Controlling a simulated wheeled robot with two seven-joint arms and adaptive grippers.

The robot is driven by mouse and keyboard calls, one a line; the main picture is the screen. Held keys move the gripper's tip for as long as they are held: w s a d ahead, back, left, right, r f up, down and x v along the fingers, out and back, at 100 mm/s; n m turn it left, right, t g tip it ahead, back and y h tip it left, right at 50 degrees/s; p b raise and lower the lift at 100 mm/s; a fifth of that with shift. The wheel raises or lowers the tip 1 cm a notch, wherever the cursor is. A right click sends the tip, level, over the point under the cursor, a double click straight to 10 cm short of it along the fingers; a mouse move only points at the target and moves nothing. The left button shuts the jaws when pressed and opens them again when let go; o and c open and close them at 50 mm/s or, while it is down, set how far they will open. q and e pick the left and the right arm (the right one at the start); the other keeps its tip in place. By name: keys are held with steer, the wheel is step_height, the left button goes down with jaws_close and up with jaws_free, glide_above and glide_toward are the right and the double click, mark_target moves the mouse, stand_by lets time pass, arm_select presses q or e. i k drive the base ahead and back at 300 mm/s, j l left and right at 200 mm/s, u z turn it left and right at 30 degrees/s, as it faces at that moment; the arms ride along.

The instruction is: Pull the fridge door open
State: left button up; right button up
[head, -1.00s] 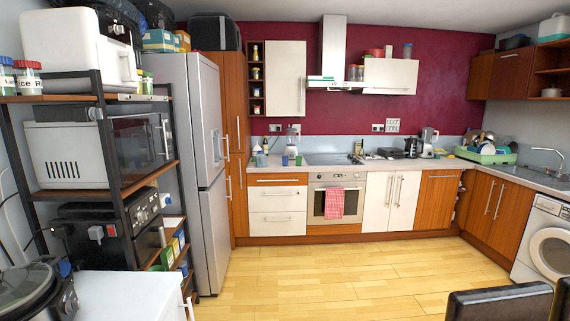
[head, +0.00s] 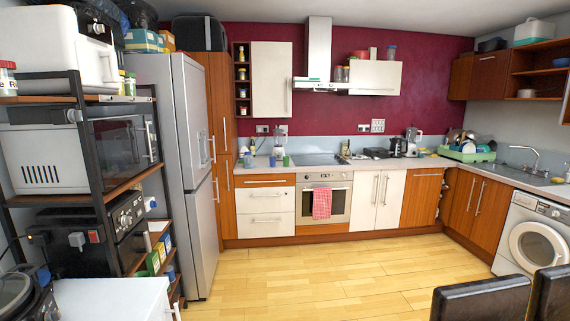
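The tall silver-grey fridge (head: 180,130) stands at the left in the head view, between the shelf rack and the wooden tall cabinet. Its front faces right and is seen at a steep angle. It has an upper and a lower door, and both look shut. Neither of my grippers is in view.
A shelf rack (head: 95,190) with appliances stands left, in front of the fridge. A white surface (head: 112,298) is at bottom left. Dark chair backs (head: 485,300) are at bottom right, near the washing machine (head: 535,240). The wooden floor (head: 310,275) between is clear.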

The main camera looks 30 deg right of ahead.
mark_target(188, 76)
steer(key=i+l+z, duration=0.25)
steer(key=i+z, duration=0.15)
steer(key=i, duration=0.15)
steer(key=i+z, duration=0.75)
steer(key=i, duration=0.65)
steer(key=i+l+u, duration=0.1)
steer(key=i, duration=1.55)
steer(key=i+l+u, duration=0.2)
steer(key=i, duration=0.2)
steer(key=i+l+u, duration=0.2)
steer(key=i, duration=0.25)
steer(key=i+l+u, duration=0.65)
steer(key=i+l, duration=0.05)
